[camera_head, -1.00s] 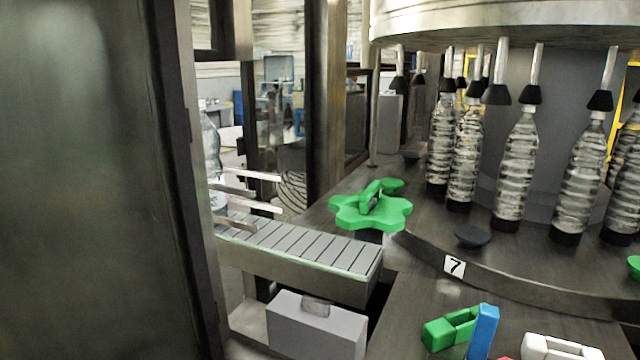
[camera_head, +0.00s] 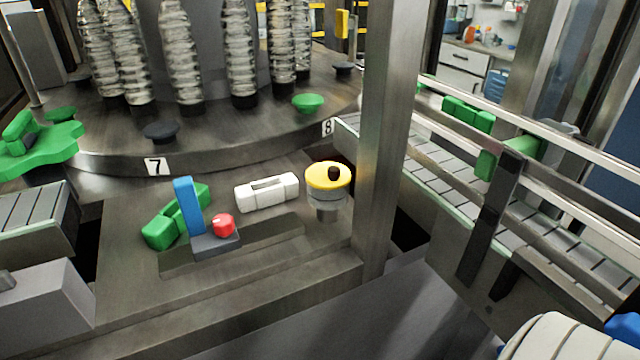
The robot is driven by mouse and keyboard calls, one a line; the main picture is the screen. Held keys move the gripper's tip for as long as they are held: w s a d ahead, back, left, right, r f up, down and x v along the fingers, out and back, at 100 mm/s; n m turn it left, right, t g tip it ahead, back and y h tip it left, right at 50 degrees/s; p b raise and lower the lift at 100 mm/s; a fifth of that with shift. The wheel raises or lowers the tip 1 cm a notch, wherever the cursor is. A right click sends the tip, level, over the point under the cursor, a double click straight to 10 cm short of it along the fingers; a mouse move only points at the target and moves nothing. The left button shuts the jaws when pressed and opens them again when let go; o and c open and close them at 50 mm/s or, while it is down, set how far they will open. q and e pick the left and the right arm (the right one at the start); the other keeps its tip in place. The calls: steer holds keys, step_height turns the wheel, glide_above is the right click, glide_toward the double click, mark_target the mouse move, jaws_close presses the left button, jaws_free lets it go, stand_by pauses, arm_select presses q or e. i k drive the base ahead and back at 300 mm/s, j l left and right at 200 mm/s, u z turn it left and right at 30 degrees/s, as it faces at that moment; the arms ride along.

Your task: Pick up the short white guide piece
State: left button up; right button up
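The short white guide piece (camera_head: 255,200) lies on the metal machine deck, in the middle of the head view. It is a blocky piece with a slot in its top. It lies between a red knob (camera_head: 223,225) and a yellow-topped round post (camera_head: 326,176), apart from both. Nothing holds it.
A blue upright (camera_head: 188,207) stands before a green guide piece (camera_head: 160,232), left of the white one. A metal pillar (camera_head: 384,140) rises on the right, beside a railed conveyor (camera_head: 436,172). The bottle carousel curves behind. A green star wheel (camera_head: 40,150) is far left.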

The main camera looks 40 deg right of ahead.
mark_target(271, 191)
steer(key=z, duration=0.8)
steer(key=u, duration=1.4)
steer(key=z, duration=1.4)
